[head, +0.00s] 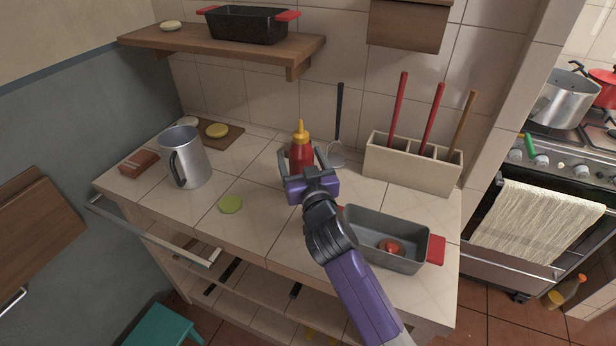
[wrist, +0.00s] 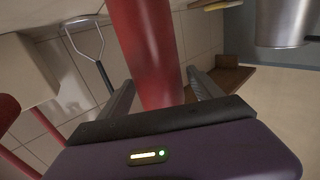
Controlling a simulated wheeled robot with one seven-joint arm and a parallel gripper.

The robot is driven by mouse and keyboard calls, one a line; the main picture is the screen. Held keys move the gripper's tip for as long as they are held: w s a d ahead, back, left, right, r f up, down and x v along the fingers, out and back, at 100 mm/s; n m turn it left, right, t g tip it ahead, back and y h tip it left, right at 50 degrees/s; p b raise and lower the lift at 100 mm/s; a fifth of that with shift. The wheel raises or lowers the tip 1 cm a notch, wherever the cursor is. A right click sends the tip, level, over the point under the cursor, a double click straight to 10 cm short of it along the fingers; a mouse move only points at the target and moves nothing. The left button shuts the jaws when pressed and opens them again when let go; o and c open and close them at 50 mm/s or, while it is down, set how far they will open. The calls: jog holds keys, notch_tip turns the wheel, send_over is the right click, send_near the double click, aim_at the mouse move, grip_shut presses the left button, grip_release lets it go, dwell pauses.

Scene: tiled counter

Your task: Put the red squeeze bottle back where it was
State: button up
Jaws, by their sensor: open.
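The red squeeze bottle (head: 301,151) with a yellow cap stands upright on the tiled counter towards the back wall. In the wrist view its red body (wrist: 150,48) runs between the two fingers. My gripper (head: 304,164) is open, with one finger on each side of the bottle; it also shows in the wrist view (wrist: 160,90). I cannot tell whether either finger touches the bottle. The bottle's lower part is hidden behind my gripper in the head view.
A grey baking dish (head: 380,228) lies in front right.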

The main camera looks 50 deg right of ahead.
jog(key=b+v, duration=0.1)
jog(key=v, duration=0.8)
jog(key=shift+s+b, duration=0.2)
jog(key=shift+b, duration=0.15)
jog(key=shift+a, duration=0.1)
jog(key=s+a+f+n+t+y, duration=0.2)
jog(key=s+a+n+t+y, duration=0.35)
jog(key=s+a, duration=0.65)
jog(key=s+a+f+g+y, duration=0.2)
jog(key=s+a, duration=0.1)
jog(key=s, duration=0.6)
jog(key=s+a+f+g+y, duration=0.2)
jog(key=s+a+g, duration=0.1)
jog(key=s, duration=0.7)
jog(key=shift+a+f+n+g, duration=0.25)
jog(key=shift+n+g, duration=0.1)
jog(key=shift+n, duration=0.1)
jog(key=shift+s, duration=0.15)
